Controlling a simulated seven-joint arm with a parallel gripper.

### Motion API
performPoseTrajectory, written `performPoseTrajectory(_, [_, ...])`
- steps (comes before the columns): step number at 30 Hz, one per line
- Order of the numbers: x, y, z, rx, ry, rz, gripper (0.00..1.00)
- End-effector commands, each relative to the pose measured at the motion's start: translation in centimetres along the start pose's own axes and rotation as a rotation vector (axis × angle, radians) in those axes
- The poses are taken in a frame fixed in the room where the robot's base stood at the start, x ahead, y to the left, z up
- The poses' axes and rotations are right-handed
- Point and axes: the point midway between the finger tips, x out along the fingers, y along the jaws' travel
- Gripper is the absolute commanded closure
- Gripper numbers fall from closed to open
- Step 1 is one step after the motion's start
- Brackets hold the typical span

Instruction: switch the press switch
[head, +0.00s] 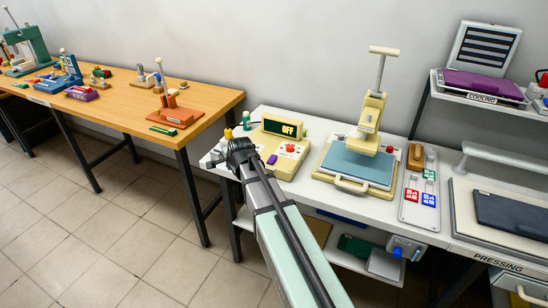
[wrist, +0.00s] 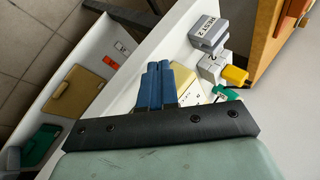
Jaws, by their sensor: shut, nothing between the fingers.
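A cream control box (head: 287,150) stands on the white table, left of the heat press. Its dark display (head: 283,128) reads OFF. A red knob (head: 290,148) and a small purple part (head: 272,160) are on its top; I cannot tell which one is the press switch. The cream heat press (head: 366,125) has its handle up, above a blue pad (head: 357,163). My gripper (head: 236,150) is over the table's left end, left of the box and apart from the knob. In the wrist view, its blue fingers (wrist: 157,72) are together and empty, partly covering the cream box (wrist: 186,96).
Grey blocks (wrist: 208,36) and a yellow piece (wrist: 235,75) are close to my fingers. A tray (head: 418,190) with a brown block and labelled tiles is right of the press. A wooden table (head: 130,85) stands left, across a gap. A lower shelf (wrist: 98,60) holds boards.

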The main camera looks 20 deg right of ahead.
Motion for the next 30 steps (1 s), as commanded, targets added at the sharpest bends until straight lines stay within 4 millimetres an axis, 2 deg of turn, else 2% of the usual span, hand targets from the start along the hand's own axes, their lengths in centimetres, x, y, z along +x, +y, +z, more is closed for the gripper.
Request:
performPoseTrajectory(1, [-1.1,-1.2,-1.0,0.041,0.002,-0.022,1.0])
performPoseTrajectory(3, [-2.6,-2.2,-2.6,0.111,-0.004,-0.048,1.0])
performPoseTrajectory(6, [-4.9,-2.9,-5.3,0.23,-0.025,-0.076,1.0])
performPoseTrajectory(15, [-10.1,-1.9,-11.7,0.502,-0.112,-0.115,1.0])
performPoseTrajectory(21, [-12.6,-1.3,-14.2,0.614,-0.158,-0.135,1.0])
performPoseTrajectory(30, [-13.8,-1.0,-15.4,0.668,-0.185,-0.147,1.0])
